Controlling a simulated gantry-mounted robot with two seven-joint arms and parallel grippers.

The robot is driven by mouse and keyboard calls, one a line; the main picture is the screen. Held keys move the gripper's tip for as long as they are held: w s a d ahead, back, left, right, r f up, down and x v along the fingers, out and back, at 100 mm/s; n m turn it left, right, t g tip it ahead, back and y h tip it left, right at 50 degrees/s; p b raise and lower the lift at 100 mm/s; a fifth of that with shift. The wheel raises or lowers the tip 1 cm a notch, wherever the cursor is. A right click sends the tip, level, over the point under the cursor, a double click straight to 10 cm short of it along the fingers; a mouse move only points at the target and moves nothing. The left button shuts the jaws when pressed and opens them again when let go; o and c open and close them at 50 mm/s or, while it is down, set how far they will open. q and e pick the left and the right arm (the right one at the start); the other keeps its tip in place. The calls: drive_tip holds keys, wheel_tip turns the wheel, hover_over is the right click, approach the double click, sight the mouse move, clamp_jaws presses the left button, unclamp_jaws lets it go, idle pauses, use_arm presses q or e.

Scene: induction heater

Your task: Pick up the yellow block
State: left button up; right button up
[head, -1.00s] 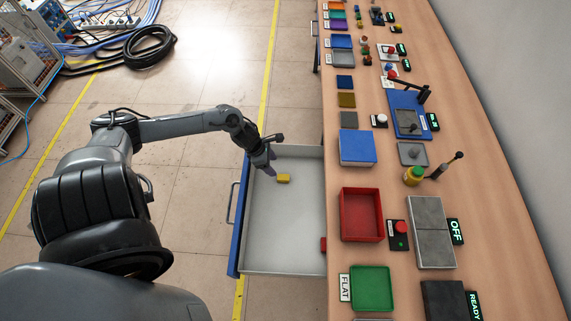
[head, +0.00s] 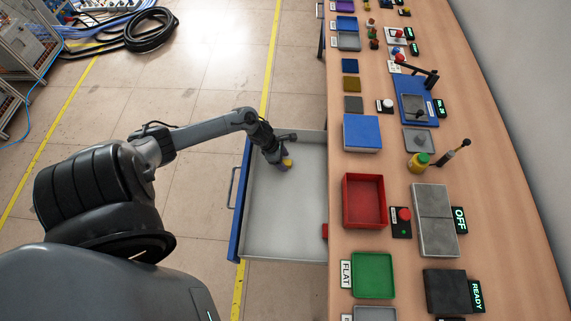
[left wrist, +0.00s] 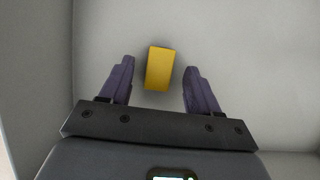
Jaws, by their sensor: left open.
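The yellow block (head: 287,162) lies on the floor of the open drawer (head: 275,225), in its upper part in the head view. My left gripper (head: 281,165) is down inside the drawer right at the block and partly covers it. In the left wrist view the yellow block (left wrist: 159,69) sits between and a little beyond the two purple fingertips of my left gripper (left wrist: 158,72). The fingers are spread, with a gap on each side of the block. My right gripper is not in view.
The drawer's blue front (head: 239,205) and walls surround the gripper. The wooden bench (head: 395,170) stands to the right with a red tray (head: 364,201), a blue box (head: 362,132), a green tray (head: 373,275) and several devices. The rest of the drawer is empty.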

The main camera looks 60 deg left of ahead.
use_arm(q)
drive_tip(key=shift+w+f, duration=0.15)
drive_tip(key=shift+f, duration=0.3)
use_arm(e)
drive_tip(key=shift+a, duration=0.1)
use_arm(q)
drive_tip(key=c, duration=1.1)
drive_tip(key=shift+r, duration=0.1)
drive_tip(key=shift+c, duration=0.2)
drive_tip(key=shift+r, duration=0.5)
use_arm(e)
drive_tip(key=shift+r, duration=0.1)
use_arm(q)
drive_tip(key=r, duration=0.1)
drive_tip(key=d+r+p, duration=0.1)
drive_tip(key=r, duration=0.1)
drive_tip(key=shift+r, duration=0.3)
drive_tip(key=s+d+r+p, duration=0.1)
drive_tip(key=d+r, duration=0.5)
drive_tip(key=d, duration=0.4)
drive_tip(key=shift+d, duration=0.4)
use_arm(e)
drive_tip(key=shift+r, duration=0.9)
